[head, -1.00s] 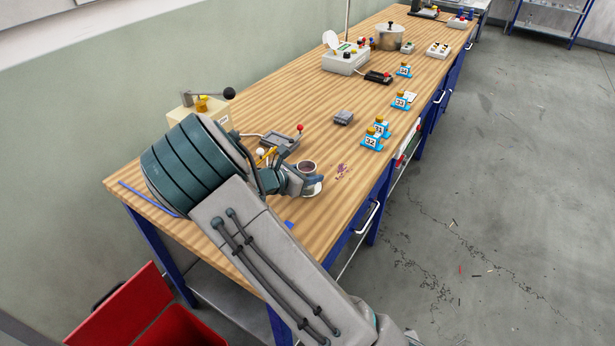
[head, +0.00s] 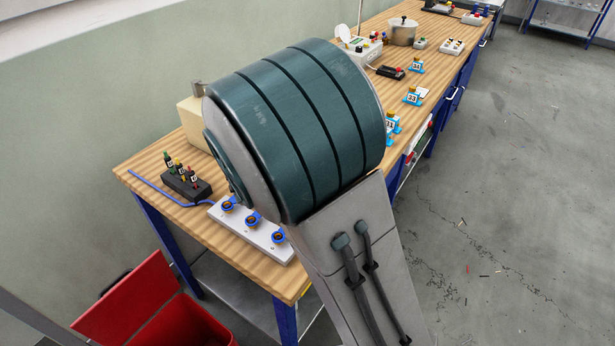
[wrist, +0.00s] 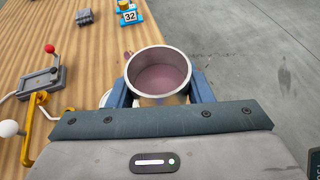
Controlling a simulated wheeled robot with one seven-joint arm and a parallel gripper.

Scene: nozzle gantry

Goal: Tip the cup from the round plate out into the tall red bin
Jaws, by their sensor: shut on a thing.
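My gripper (wrist: 160,90) is shut on the cup (wrist: 159,72), with one blue finger on each side of it. The cup is grey-rimmed and looks upright, with something pinkish inside. A sliver of white, likely the round plate (wrist: 104,98), shows beside the left finger; I cannot tell how far the cup is above it. In the head view my arm hides the gripper, cup and plate. The red bin (head: 182,327) stands on the floor at the lower left, with a red panel (head: 125,300) beside it; its lower part is out of frame.
The wooden bench (head: 150,165) runs to the back right. A white strip with blue-ringed sockets (head: 251,230) and a black block with small bottles (head: 186,183) are near its close end. Numbered blue stands (head: 413,95) line its right edge. Grey floor is open at right.

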